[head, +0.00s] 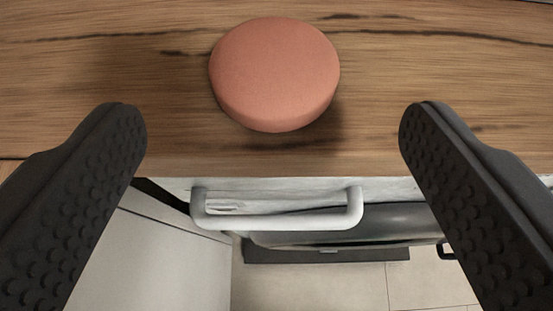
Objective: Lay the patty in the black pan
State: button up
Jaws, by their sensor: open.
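The patty (274,72) is a round, thick, reddish-pink disc. It lies flat on the wooden counter (100,80), close to its front edge. My gripper (272,115) is open, with one dark, studded finger at the left and one at the right of the picture. The patty lies between and a little beyond the fingertips, with a wide gap on each side and no contact visible. I cannot make out the black pan in this view.
A white drawer handle (277,212) sticks out below the counter's front edge. A dark, shiny surface shows below and behind it, above a pale tiled floor (330,287). The counter on both sides of the patty is clear.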

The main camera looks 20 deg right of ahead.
jog(key=shift+p+v, duration=0.35)
jog(key=shift+v, duration=2.4)
